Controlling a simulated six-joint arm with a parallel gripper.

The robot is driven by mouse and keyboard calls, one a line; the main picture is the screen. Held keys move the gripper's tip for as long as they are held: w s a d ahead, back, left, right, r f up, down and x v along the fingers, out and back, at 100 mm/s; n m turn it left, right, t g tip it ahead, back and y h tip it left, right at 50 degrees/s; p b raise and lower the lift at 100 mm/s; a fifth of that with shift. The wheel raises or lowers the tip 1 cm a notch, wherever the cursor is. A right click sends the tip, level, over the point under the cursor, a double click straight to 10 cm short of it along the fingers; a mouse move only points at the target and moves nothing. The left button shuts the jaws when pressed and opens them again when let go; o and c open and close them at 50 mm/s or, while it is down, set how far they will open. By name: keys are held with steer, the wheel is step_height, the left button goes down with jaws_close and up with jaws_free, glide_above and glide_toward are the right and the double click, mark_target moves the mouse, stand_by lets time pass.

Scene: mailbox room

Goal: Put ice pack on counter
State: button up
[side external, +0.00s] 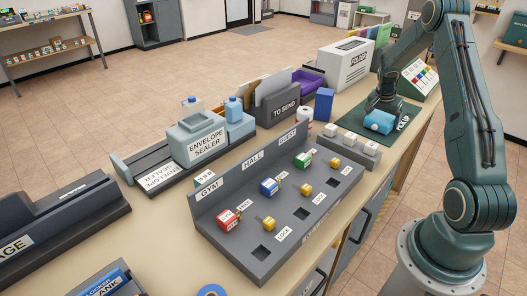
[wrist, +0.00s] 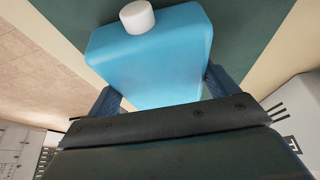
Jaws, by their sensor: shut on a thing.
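The ice pack (side external: 379,122) is a light blue, flat bottle shape with a white cap. It is at the dark green mat (side external: 352,117) on the counter (side external: 185,255), near the counter's right edge. In the wrist view the ice pack (wrist: 150,60) fills the middle, with its cap toward the top and green behind it. My gripper (side external: 383,108) is over the ice pack, and its dark blue fingers are shut on its two sides. I cannot tell whether the ice pack touches the mat or is slightly above it.
A grey key-lock panel (side external: 240,235) with several colored locks stands in front. A row of white-topped buttons (side external: 350,145) and a blue box (side external: 324,104) are left of the mat. A white folder box (side external: 345,65) and a green sloped panel (side external: 418,78) stand behind it.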

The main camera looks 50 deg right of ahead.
steer(key=o, duration=1.1)
steer(key=shift+f, duration=0.15)
steer(key=shift+o, duration=0.2)
steer(key=v, duration=1.1)
steer(key=shift+r, duration=0.3)
steer(key=shift+a+r, duration=0.25)
steer(key=shift+r, duration=0.05)
